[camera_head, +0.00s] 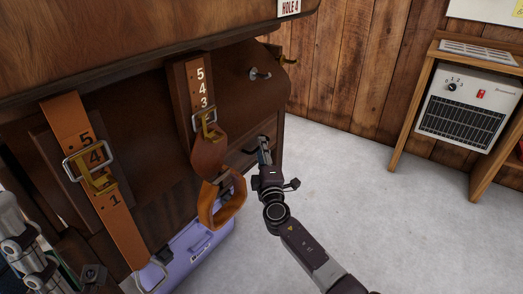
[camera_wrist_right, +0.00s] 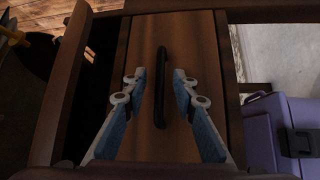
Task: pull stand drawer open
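The stand is a dark wooden piece (camera_head: 140,120) with leather straps on its face. The stand drawer has a plain brown wooden front (camera_wrist_right: 192,38) with a long black bar handle (camera_wrist_right: 161,85), seen in the right wrist view. My right gripper (camera_head: 264,148) reaches the stand's right end in the head view, where it partly hides the drawer. In the right wrist view my right gripper (camera_wrist_right: 157,78) is open, with one finger on each side of the handle and a gap to both. My left gripper is not clearly in view.
A purple case (camera_head: 200,243) is on the floor under the stand; it also shows in the right wrist view (camera_wrist_right: 268,122). Leather straps with buckles (camera_head: 208,160) hang near my right gripper. A heater (camera_head: 470,108) sits in a wooden shelf at right. The grey floor between is clear.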

